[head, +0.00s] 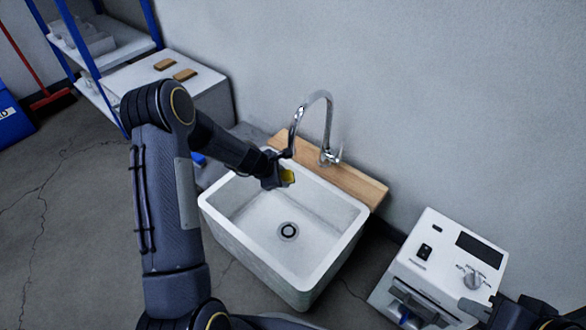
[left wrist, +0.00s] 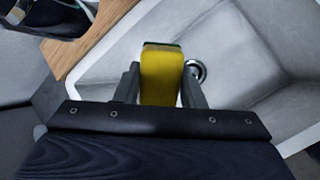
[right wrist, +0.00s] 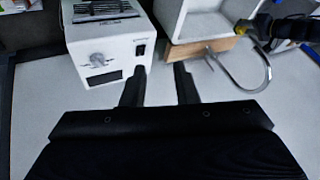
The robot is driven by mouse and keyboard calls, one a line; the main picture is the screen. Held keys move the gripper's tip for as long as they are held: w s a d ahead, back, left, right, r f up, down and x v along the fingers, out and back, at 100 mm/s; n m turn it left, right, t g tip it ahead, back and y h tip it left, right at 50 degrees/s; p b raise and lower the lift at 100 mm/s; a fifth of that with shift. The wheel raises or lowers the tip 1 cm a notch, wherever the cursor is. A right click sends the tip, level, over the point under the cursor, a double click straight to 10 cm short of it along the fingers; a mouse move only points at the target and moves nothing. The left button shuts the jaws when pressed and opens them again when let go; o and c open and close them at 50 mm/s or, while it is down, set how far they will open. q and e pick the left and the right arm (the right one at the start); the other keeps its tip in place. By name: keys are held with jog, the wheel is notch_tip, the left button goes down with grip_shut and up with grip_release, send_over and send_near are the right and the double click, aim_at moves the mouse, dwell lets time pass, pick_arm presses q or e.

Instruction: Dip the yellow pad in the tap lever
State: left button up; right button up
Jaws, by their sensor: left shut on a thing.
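The yellow pad (head: 288,177) is held in my left gripper (head: 277,174), over the far left part of the sink basin. In the left wrist view the pad (left wrist: 161,75) sits between the two fingers, with the drain behind it. The chrome tap (head: 327,125) stands on the wooden ledge behind the sink, its spout curving up and left near my left gripper. The small tap lever (head: 340,152) is at the right of its base, apart from the pad. My right gripper (right wrist: 158,78) is open and empty, near the white machine.
The white sink (head: 338,248) has a wooden ledge (head: 362,188) along the wall. A white machine with a knob (head: 430,262) stands at the right. A white cabinet (head: 205,98) carries two brown blocks. A blue-framed shelf (head: 90,45) is at the far left.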

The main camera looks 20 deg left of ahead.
aim_at(344, 143)
jog(key=w+r+n+t+h, duration=0.15)
jog(key=w+t, duration=0.25)
jog(key=w, duration=2.3)
jog(key=w+a+f+n+t+y, duration=0.1)
jog(key=w+a+f+n, duration=0.1)
jog(key=w+a+f, duration=0.3)
jog(key=w+a+f+n+t+y, duration=0.1)
jog(key=w+a, duration=0.1)
jog(key=w, duration=0.5)
jog(key=w+a+f+n+t+y, duration=0.1)
jog(key=w+a+f+n+y, duration=0.15)
jog(key=a+f, duration=0.6)
jog(key=w+a+f+n+t+y, duration=0.15)
jog(key=a+f+y, duration=0.25)
jog(key=a+f, duration=0.5)
jog(key=x, duration=0.7)
jog(key=a+x, duration=0.1)
jog(key=x, duration=0.3)
jog(key=shift+s+a+r, duration=0.1)
jog(key=shift+s+r, duration=0.05)
jog(key=shift+r, duration=0.25)
grip_shut()
